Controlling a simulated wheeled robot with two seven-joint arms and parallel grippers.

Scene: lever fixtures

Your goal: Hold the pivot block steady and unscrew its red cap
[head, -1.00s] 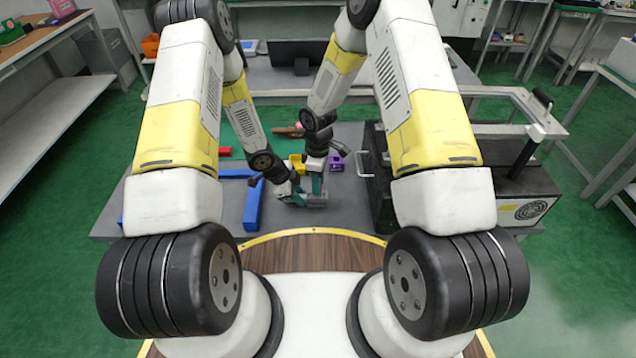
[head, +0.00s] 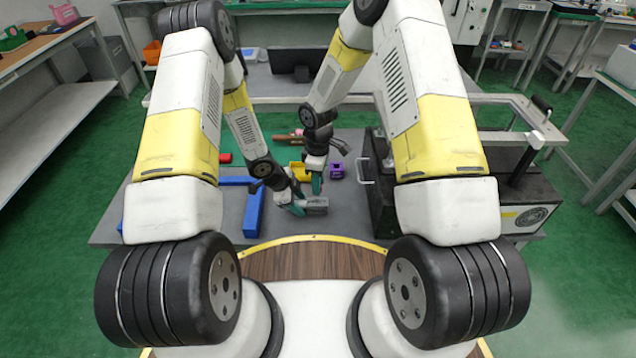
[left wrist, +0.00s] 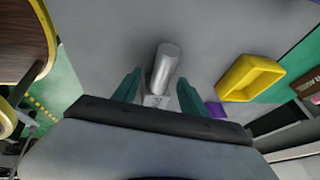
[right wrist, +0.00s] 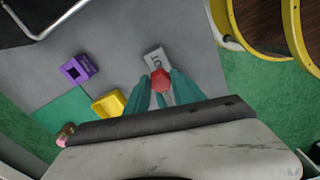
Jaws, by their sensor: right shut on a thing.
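The grey pivot block (head: 316,204) lies on the bench in the head view. It also shows in the right wrist view (right wrist: 155,56), with a pale label. My left gripper (head: 299,206) is at the block's left end. In the left wrist view, the block (left wrist: 165,66) lies between its teal fingers (left wrist: 156,88), with narrow gaps beside them, so it looks open. My right gripper (head: 316,184) is above and behind the block.
A yellow bin (head: 299,170) and a purple box (head: 336,171) stand behind the block. A blue bar (head: 254,208) lies at left and a black case (head: 374,172) at right. Bare grey bench lies between the block and the case.

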